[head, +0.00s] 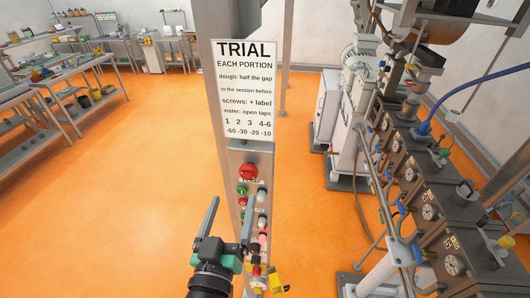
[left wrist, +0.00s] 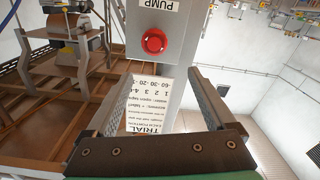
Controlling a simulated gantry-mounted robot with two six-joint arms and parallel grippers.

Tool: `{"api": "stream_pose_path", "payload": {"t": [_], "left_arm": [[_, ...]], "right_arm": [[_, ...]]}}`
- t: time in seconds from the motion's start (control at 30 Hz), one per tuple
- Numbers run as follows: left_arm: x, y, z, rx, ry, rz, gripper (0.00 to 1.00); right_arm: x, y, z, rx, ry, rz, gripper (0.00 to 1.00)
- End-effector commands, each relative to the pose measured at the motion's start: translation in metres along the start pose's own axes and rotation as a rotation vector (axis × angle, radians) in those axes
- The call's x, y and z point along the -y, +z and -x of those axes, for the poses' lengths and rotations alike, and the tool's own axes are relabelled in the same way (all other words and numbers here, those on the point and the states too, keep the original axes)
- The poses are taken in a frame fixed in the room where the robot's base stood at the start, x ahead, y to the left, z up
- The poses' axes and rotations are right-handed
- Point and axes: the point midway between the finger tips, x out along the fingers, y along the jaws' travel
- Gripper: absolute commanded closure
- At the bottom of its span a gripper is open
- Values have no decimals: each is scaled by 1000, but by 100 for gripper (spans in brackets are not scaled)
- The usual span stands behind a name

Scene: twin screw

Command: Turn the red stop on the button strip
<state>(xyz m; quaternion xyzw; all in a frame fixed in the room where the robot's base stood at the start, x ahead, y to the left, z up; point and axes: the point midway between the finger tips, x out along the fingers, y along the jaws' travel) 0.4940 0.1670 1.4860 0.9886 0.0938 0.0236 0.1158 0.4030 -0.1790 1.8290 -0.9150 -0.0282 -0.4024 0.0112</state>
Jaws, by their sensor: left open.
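The red stop (head: 248,171) is a round red mushroom button near the top of the grey button strip (head: 263,158), just under the white trial sign. My left gripper (head: 229,220) is below the red stop in the head view, in front of the strip. Its two fingers are spread apart with nothing between them. In the left wrist view the red stop lies beyond the gripper (left wrist: 160,73), apart from both fingers. My right gripper is in neither view.
The strip also carries several smaller buttons, among them a green one (head: 242,190), and a yellow tag (head: 278,278) near its foot. The trial sign (head: 244,90) hangs above. Machinery with gauges (head: 430,211) stands to the right. The orange floor (head: 150,180) is clear at left.

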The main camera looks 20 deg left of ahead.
Motion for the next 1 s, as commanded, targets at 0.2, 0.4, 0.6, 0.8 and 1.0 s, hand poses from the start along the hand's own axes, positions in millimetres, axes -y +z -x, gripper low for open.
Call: {"api": "stream_pose_path", "payload": {"t": [0.2, 0.4, 0.6, 0.8, 1.0], "left_arm": [[-8, 15, 6, 29, 21, -11, 12], [-7, 18, -13, 25, 19, -10, 12], [-7, 20, -57, 23, 19, -9, 12], [-10, 15, -95, 29, 20, -12, 12], [-10, 16, -109, 28, 22, -11, 12]], "right_arm": [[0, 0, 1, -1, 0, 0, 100], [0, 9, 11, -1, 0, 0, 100], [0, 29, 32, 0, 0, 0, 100], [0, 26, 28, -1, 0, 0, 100], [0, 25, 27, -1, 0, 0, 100]]}}
